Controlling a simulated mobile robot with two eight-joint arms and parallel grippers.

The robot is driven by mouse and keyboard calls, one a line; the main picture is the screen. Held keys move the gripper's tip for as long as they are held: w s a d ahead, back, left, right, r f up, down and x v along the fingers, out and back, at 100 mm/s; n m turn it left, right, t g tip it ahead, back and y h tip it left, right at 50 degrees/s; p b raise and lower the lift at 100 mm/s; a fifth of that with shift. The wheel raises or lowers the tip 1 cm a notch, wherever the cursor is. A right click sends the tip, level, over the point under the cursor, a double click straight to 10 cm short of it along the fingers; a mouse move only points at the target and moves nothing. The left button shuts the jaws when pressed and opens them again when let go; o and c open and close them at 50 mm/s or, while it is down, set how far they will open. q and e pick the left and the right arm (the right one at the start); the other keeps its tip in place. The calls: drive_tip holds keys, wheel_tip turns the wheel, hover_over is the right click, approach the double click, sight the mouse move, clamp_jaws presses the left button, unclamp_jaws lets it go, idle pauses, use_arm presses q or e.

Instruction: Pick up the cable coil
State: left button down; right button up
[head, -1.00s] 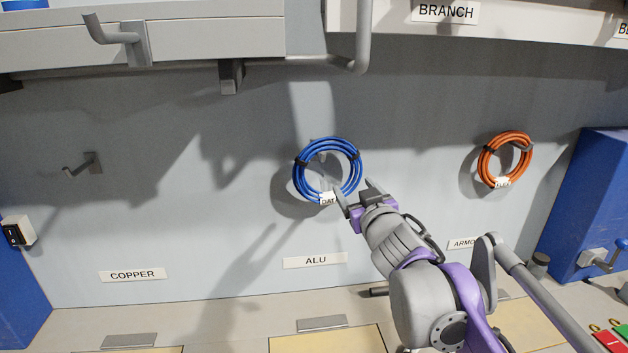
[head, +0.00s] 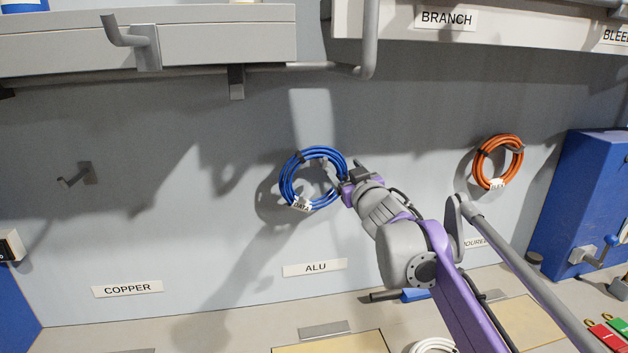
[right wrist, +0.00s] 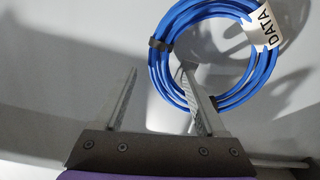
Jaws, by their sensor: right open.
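The blue cable coil (head: 287,187) is at the back wall above the ALU label, with black ties and a white DATA tag at its lower left. Its support behind is not clear to see. My right gripper (head: 345,172) is open at the coil's right edge. In the right wrist view, the coil (right wrist: 158,76) has its near strands between the spread fingers of my gripper (right wrist: 159,70). One finger is on the ring's inner side and the other outside it. Whether either finger touches the cable I cannot tell. My left gripper is out of view.
An orange coil (head: 481,167) hangs to the right. A bare hook (head: 76,176) sticks out at the left. A grey rail (head: 300,68) and shelf (head: 200,37) overhang the wall. A blue box (head: 580,190) stands at the right. The wall between bare hook and blue coil is clear.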

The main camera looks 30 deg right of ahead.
sight(342, 167)
drive_tip(key=x, duration=0.3)
drive_tip(key=shift+w+d, duration=0.2)
drive_tip(key=shift+w, duration=0.2)
clamp_jaws()
